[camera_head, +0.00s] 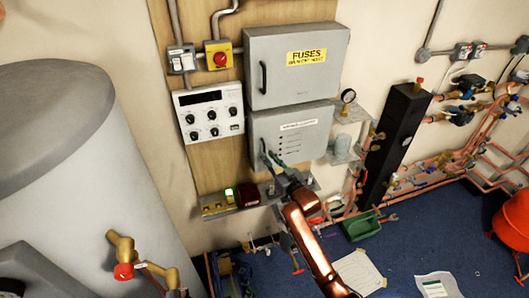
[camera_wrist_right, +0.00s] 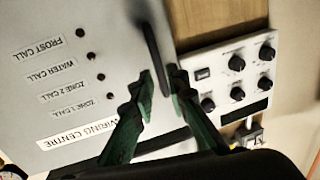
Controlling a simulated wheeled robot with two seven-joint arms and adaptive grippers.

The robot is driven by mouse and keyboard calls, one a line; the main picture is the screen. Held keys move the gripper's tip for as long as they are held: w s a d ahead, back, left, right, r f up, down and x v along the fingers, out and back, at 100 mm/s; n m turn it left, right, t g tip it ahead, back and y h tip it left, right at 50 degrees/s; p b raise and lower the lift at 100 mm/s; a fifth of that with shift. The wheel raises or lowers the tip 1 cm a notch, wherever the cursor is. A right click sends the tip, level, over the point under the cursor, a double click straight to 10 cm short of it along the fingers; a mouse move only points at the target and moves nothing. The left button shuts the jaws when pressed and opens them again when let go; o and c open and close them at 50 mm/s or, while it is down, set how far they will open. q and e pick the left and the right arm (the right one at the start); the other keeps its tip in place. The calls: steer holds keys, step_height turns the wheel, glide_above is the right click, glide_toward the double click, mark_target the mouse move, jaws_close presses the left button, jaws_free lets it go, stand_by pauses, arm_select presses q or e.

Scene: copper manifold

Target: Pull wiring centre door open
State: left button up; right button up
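The wiring centre (camera_head: 303,133) is the lower grey box on the wooden board, with a white label and a column of small dark lights; its door looks shut. Its dark vertical handle (camera_head: 263,149) is on the door's left side. My right gripper (camera_head: 270,160) is at the handle's lower part, its arm coming up from below. In the right wrist view the handle (camera_wrist_right: 156,50) runs between the green fingertips of this gripper (camera_wrist_right: 161,75). The fingers stand apart, with narrow gaps seen beside the handle. My left gripper is not in view.
The fuses box (camera_head: 295,70) is right above. A control panel with knobs (camera_head: 209,112) is to the left. Below are a small shelf with a green light (camera_head: 229,193) and a dark red box (camera_head: 248,195). A black column (camera_head: 398,130) and copper pipes stand to the right.

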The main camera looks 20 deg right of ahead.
steer(key=shift+x, duration=2.1)
steer(key=shift+c, duration=0.4)
jaws_close()
steer(key=shift+s, duration=0.2)
